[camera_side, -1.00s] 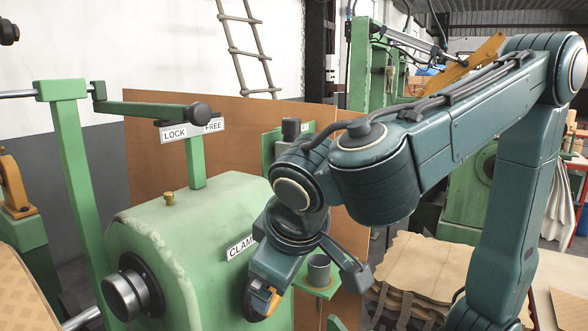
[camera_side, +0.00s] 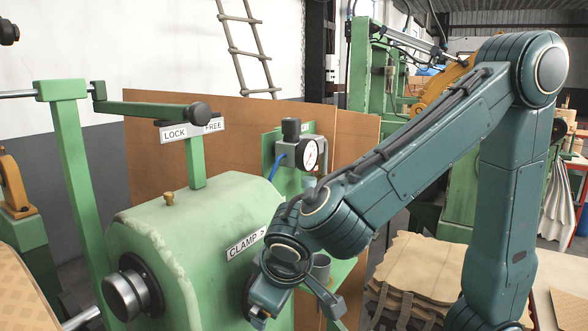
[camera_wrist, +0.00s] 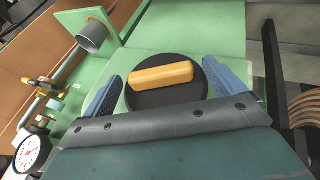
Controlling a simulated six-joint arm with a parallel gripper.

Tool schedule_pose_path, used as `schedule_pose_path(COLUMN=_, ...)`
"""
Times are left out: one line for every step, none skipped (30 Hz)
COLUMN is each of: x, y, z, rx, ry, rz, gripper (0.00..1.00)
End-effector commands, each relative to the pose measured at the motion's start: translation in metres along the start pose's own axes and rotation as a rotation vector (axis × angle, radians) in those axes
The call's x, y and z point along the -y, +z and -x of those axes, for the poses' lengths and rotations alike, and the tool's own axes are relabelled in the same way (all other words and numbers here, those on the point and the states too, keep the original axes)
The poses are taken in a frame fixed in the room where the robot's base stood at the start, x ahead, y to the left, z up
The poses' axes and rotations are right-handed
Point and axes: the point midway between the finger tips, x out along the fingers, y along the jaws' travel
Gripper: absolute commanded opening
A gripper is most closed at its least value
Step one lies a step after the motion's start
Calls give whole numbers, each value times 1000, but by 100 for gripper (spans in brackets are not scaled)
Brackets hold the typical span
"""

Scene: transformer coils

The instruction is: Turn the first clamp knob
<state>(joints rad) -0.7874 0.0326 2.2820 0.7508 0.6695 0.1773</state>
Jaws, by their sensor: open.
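The clamp knob (camera_wrist: 142,97) is a black disc with a yellow bar (camera_wrist: 162,75) across it, on the green housing face in the wrist view. My gripper (camera_wrist: 161,72) is open, with one blue finger pad on each side of the knob. Gaps show between the pads and the yellow bar, so nothing is gripped. In the side view my gripper (camera_side: 262,308) is at the right end of the green housing (camera_side: 190,235), below the CLAMP label (camera_side: 245,244). My wrist hides most of the knob there.
A pressure gauge (camera_side: 309,155) with a blue hose stands behind the housing; it also shows in the wrist view (camera_wrist: 31,155). A grey cup (camera_wrist: 92,36) sits on a green bracket near the knob. A lever with LOCK and FREE labels (camera_side: 192,130) stands above the housing.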

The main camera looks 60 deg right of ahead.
Motion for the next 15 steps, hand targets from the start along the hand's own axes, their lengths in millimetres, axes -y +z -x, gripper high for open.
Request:
schedule_pose_path(x=0, y=0, z=0, rx=0, ry=0, rz=0, gripper=95)
schedule_pose_path(x=0, y=0, z=0, rx=0, ry=0, rz=0, gripper=95)
schedule_pose_path(x=0, y=0, z=0, rx=0, ry=0, rz=0, gripper=95)
schedule_pose_path(x=0, y=0, z=0, rx=0, ry=0, rz=0, gripper=95)
schedule_pose_path(x=0, y=0, z=0, rx=0, ry=0, rz=0, gripper=95)
schedule_pose_path(x=0, y=0, z=0, rx=0, ry=0, rz=0, gripper=95)
schedule_pose_path(x=0, y=0, z=0, rx=0, ry=0, rz=0, gripper=91)
schedule_pose_path(x=0, y=0, z=0, rx=0, ry=0, rz=0, gripper=85)
schedule_pose_path(x=0, y=0, z=0, rx=-1, ry=0, rz=0, gripper=77)
schedule_pose_path(x=0, y=0, z=0, rx=-1, ry=0, rz=0, gripper=71)
schedule_pose_path(x=0, y=0, z=0, rx=-1, ry=0, rz=0, gripper=65)
schedule_pose_path(x=0, y=0, z=0, rx=-1, ry=0, rz=0, gripper=57)
schedule_pose_path(x=0, y=0, z=0, rx=-1, ry=0, rz=0, gripper=51)
schedule_pose_path(x=0, y=0, z=0, rx=-1, ry=0, rz=0, gripper=50)
schedule_pose_path(x=0, y=0, z=0, rx=-1, ry=0, rz=0, gripper=50)
